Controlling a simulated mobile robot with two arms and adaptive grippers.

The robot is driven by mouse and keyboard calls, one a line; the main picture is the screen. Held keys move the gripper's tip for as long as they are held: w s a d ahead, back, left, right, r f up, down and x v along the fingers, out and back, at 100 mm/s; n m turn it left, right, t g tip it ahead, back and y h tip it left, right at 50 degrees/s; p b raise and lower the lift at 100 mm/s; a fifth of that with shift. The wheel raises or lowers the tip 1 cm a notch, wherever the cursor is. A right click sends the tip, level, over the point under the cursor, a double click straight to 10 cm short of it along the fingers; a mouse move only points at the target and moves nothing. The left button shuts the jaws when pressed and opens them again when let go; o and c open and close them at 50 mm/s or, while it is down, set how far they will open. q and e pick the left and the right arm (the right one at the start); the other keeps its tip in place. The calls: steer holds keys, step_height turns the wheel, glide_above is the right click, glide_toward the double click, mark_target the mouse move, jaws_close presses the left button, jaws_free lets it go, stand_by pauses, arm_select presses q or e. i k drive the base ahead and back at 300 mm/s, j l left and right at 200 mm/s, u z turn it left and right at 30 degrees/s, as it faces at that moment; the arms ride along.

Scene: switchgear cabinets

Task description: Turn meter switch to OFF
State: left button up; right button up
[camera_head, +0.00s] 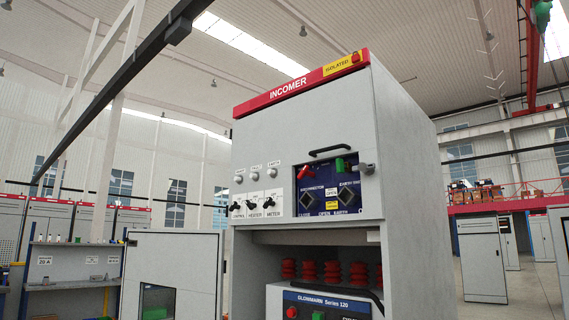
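The grey INCOMER cabinet (290,128) with a red top strip stands in the middle of the head view. The black meter switch (270,202) is the rightmost of three small rotary switches on the white panel at the cabinet's front left. The control switch (236,206) and heater switch (252,205) sit to its left. The knobs are too small for me to tell their set positions. Neither of my grippers is in view.
A black pull handle (329,150) sits above. Below is a GLOWMARN unit (330,306).

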mark_target(269, 202)
steer(key=i+j+u, duration=0.3)
steer(key=i, duration=0.3)
steer(key=i+j+u, duration=0.3)
steer(key=i, duration=0.35)
steer(key=i+u, duration=0.25)
steer(key=i, duration=0.4)
steer(key=i+z, duration=0.4)
steer(key=i+j+z, duration=0.55)
steer(key=i+z, duration=0.2)
